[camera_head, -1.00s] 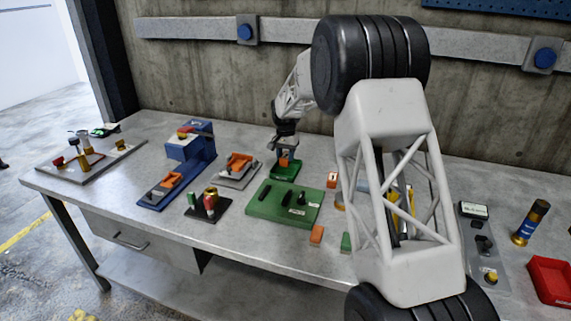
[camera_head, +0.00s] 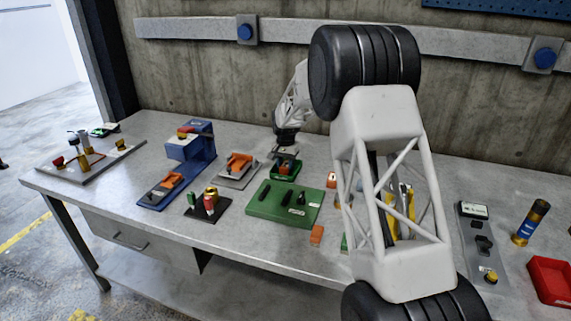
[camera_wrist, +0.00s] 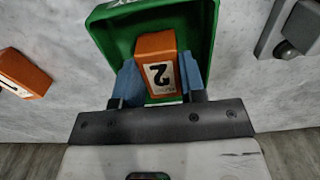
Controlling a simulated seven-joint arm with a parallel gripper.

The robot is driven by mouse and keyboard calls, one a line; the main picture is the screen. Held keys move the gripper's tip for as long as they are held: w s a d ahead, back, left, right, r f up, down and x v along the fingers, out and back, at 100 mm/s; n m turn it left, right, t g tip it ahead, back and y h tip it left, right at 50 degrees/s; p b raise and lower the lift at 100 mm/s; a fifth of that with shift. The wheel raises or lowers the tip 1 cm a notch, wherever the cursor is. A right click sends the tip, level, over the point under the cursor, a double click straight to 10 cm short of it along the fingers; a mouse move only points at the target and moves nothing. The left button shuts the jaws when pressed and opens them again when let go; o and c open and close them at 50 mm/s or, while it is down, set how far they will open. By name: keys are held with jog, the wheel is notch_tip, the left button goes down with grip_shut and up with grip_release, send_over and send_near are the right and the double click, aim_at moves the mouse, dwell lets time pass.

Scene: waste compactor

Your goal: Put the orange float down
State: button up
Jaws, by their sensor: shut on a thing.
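The orange float (camera_wrist: 157,62), a block with a white label marked 2, is held between the blue fingertips of my gripper (camera_wrist: 160,80) in the wrist view. A green tray (camera_wrist: 112,30) with raised walls lies around and beneath it. In the head view my gripper (camera_head: 286,158) is low over the small green tray (camera_head: 286,177) near the middle of the bench. The float is mostly hidden there. I cannot tell whether its underside touches the tray floor.
Another orange block (camera_wrist: 24,72) lies outside the tray. A larger green board (camera_head: 268,209) with dark slots lies in front of the tray. A grey fixture with an orange part (camera_head: 238,164) stands to its left. My arm covers part of the bench at right.

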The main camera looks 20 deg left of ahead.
aim_at(286, 165)
jog(key=o, duration=1)
notch_tip(286, 165, up, 12)
jog(key=shift+r, duration=0.1)
dwell(0.8)
